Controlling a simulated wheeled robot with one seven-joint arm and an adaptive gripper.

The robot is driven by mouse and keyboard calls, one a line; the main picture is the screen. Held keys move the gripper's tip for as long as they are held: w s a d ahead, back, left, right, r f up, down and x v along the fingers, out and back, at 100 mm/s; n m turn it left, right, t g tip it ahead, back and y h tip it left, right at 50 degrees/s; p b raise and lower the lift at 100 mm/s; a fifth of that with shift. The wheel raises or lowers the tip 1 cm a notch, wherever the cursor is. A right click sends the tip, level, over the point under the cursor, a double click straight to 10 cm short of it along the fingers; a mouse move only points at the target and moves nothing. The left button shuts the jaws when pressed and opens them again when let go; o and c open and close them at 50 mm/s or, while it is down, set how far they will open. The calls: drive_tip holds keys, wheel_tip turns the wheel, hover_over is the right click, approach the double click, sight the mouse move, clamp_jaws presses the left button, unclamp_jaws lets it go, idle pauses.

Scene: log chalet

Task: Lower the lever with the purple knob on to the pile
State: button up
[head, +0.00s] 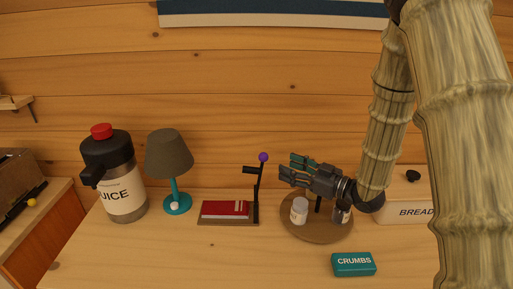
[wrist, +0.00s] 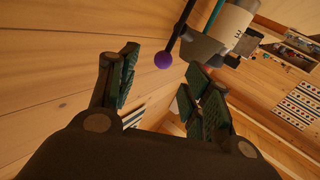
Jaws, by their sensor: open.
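The purple knob (head: 263,157) tops a thin black upright lever (head: 257,188) at the right end of a small stand (head: 227,222) on the table. A dark crosspiece juts left from the lever below the knob. The pile (head: 225,209), red and book-like, lies flat on the stand left of the lever. My gripper (head: 287,168) is open and empty, just right of the knob and apart from it. In the wrist view the knob (wrist: 163,61) shows beyond and between my open fingers (wrist: 160,85).
A round wooden tray (head: 318,230) with white-lidded jars (head: 299,211) sits below my gripper. A teal crumbs box (head: 353,264) lies in front and a bread bin (head: 405,209) stands right. A lamp (head: 169,157) and juice jug (head: 121,190) stand left. The front middle of the table is clear.

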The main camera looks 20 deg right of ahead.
sight(267, 157)
drive_tip(key=p+x, duration=0.1)
drive_tip(key=x, duration=0.2)
drive_tip(key=p+x, duration=0.1)
drive_tip(key=x, duration=0.2)
drive_tip(key=p+x, duration=0.1)
drive_tip(key=x, duration=0.2)
drive_tip(key=shift+a+r, duration=0.2)
drive_tip(key=shift+r, duration=0.1)
drive_tip(key=shift+w+a, duration=0.15)
drive_tip(key=shift+w, duration=0.05)
drive_tip(key=shift+s+a+r, duration=0.2)
drive_tip(key=shift+s+r, duration=0.3)
drive_tip(key=shift+w+f, duration=0.45)
drive_tip(key=shift+w, duration=0.05)
drive_tip(key=shift+s+r, duration=0.2)
clamp_jaws()
